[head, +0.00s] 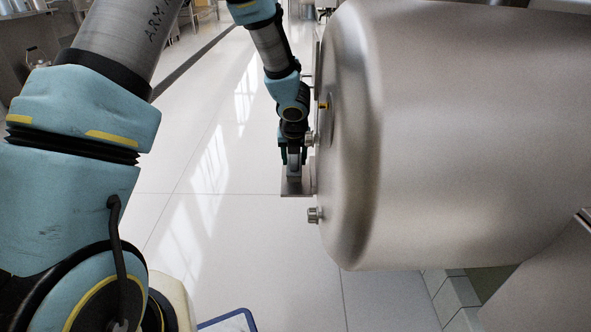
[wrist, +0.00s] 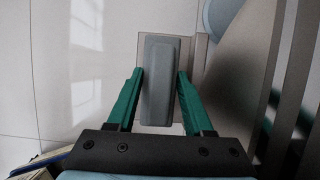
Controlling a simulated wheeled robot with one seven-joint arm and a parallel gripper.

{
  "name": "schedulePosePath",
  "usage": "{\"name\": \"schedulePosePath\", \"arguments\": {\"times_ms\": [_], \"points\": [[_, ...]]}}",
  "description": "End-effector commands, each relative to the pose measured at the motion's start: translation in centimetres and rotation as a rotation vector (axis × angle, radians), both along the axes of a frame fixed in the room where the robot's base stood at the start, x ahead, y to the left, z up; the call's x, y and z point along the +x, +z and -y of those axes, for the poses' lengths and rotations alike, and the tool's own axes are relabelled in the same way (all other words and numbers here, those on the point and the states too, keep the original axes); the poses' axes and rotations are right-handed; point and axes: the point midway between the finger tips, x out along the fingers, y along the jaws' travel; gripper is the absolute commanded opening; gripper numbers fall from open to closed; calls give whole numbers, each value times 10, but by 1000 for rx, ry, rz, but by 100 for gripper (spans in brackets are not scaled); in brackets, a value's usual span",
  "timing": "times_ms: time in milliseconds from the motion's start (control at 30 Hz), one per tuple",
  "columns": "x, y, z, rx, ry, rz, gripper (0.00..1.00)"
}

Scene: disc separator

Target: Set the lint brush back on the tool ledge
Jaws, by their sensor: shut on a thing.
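The lint brush (wrist: 160,105) is a grey block with rounded edges, held between the green fingers of my gripper (wrist: 160,74) in the wrist view. The gripper is shut on it. The tool ledge (wrist: 194,52) is a flat plate seen just beyond and around the brush's far end. In the head view, my gripper (head: 293,157) points down over the ledge (head: 298,189), with the brush (head: 295,172) small between its fingers. The brush's lower end is over the ledge plate; I cannot tell whether it touches. The brush's underside is hidden.
A large steel drum (head: 450,130) stands right beside the ledge, with a knob (head: 314,215) below it and fittings near my wrist. The tiled floor (head: 215,215) to the left is clear. A blue-edged item (head: 228,322) shows at the bottom.

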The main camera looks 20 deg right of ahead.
Motion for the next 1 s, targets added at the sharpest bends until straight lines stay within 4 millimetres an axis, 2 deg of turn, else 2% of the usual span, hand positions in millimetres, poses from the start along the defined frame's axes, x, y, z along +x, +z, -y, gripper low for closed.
{"name": "schedulePosePath", "arguments": {"times_ms": [33, 100, 533, 567, 667, 1000], "points": [[0, -17, 0, 3, -3, 0, 0], [-1, -24, 1, 2, -2, 1, 0], [-1, -28, 3, 1, -1, 1, 0], [-1, -27, 3, 1, -1, 1, 54], [-1, -26, 3, 1, -1, 1, 64], [-1, -20, 3, 0, -1, 0, 64]]}}
